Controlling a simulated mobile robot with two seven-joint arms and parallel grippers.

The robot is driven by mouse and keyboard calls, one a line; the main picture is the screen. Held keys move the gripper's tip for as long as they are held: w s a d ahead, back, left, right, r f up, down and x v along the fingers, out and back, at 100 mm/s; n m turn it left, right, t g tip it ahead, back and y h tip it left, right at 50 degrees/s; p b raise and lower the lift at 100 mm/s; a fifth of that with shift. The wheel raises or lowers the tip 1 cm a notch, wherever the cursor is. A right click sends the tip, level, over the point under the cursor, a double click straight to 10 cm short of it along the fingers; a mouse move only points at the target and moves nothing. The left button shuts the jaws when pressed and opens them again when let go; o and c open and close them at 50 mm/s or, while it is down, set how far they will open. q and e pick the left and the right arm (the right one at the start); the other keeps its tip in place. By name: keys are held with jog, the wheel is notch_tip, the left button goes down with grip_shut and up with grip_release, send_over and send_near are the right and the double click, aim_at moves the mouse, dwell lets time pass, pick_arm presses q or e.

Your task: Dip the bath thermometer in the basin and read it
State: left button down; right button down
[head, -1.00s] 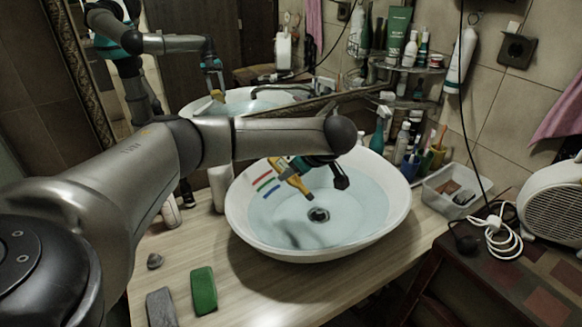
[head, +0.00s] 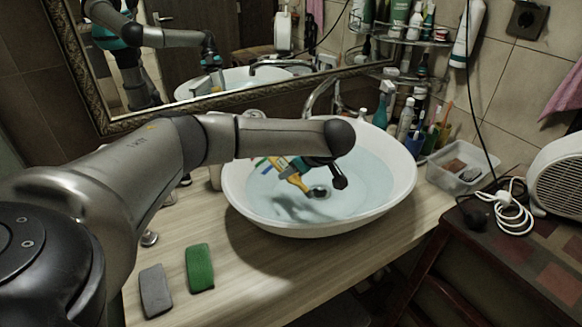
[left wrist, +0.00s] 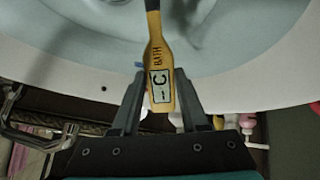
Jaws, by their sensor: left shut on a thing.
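The bath thermometer (head: 295,179) is yellow and tilted, inside the white basin (head: 232,205). My left gripper (head: 320,168) is shut on it, above the water (head: 365,185) near the dark drain. In the left wrist view, the thermometer (left wrist: 159,60) lies between the fingers of my left gripper (left wrist: 160,78). Its face shows "BATH" and a small display with a dash and "C"; I make out no digits. I cannot tell whether the stem touches the water. My right gripper is not in view.
A green sponge (head: 200,267) and a grey block (head: 156,290) lie on the wooden counter (head: 265,285). A faucet (head: 322,88) stands behind. Bottles and a clear tub (head: 462,166) stand right.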

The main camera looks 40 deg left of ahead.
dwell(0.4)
pick_arm(q)
jog(key=shift+w+d+b, duration=0.25)
jog(key=shift+w+b, duration=0.1)
jog(key=shift+w, duration=0.2)
jog(key=shift+s, duration=0.15)
jog(key=shift+s+a+p, duration=0.25)
jog(key=shift+s+p, duration=0.2)
jog(key=shift+p, duration=0.15)
jog(key=shift+w, duration=0.15)
jog(key=shift+w+d+b, duration=0.25)
jog(key=shift+w+b, duration=0.15)
jog(key=shift+w, duration=0.05)
jog(key=shift+s, duration=0.1)
